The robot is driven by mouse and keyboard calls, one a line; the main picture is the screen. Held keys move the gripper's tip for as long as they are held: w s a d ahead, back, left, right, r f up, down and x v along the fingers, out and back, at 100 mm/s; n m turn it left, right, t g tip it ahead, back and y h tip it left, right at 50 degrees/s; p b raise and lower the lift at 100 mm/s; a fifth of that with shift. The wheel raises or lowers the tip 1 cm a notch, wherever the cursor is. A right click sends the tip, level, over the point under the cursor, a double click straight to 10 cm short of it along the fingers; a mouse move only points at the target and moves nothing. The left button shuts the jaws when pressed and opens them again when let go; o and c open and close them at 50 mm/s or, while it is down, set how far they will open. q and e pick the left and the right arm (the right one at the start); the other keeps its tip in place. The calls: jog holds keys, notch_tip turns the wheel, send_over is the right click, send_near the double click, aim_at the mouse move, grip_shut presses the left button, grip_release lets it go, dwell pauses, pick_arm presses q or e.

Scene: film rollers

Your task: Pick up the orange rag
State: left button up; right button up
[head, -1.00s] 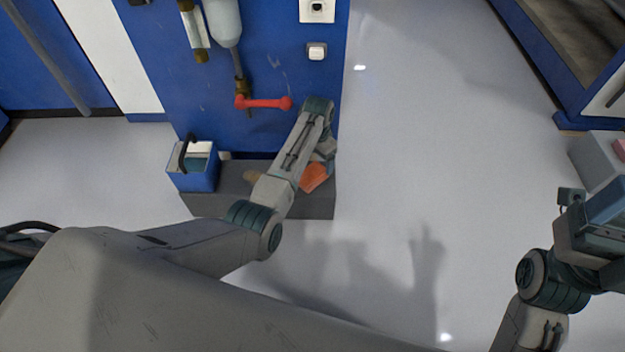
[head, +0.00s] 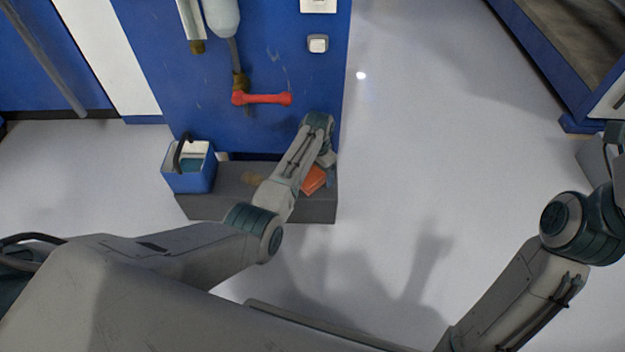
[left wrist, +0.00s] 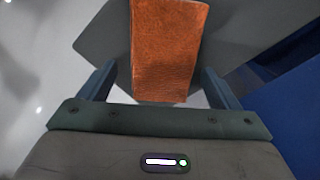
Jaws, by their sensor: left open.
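The orange rag (head: 314,180) lies on the right part of a low grey block or step at the foot of the blue wall panel. In the left wrist view the rag (left wrist: 165,50) is a long folded strip with a rough surface, reaching between the fingers. My left gripper (head: 330,176) is at the rag, partly covering it in the head view. In the left wrist view my left gripper (left wrist: 158,74) is open, with one finger on each side of the rag and gaps beside it. My right arm is at the right edge; its gripper is out of view.
A red bar-shaped handle (head: 262,99) sticks out from the blue panel (head: 290,70) above. Open floor (head: 430,150) lies to the right.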

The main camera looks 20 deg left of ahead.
pick_arm(q)
jog(key=shift+f, duration=0.1)
jog(key=c, duration=1.1)
jog(key=shift+o, duration=0.2)
jog(key=shift+r, duration=0.2)
